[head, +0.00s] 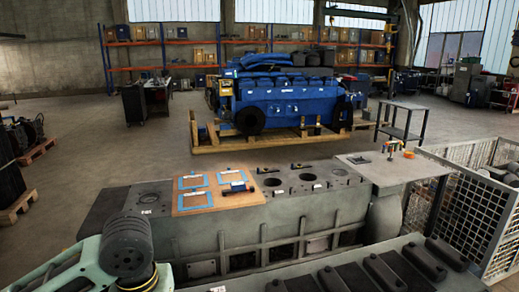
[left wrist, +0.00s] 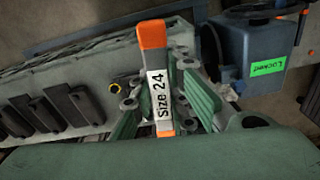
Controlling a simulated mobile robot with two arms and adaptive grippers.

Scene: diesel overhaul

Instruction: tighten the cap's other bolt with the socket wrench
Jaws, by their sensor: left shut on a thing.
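The wrench shows an orange end and a white label reading "Size 24". Its working end is hidden behind the gripper. In the head view, my left arm comes in at the lower left, but its gripper is out of the picture. My right gripper is in neither view. I cannot make out the cap or its bolts in either view.
A grey engine block (head: 285,215) with round bores lies ahead, with a wooden board (head: 207,204) on top. Black covers (head: 383,272) line the front right. A grey table (head: 385,167) and a mesh cage (head: 468,215) stand right. The left wrist view shows a blue box labelled "Locked" (left wrist: 240,42).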

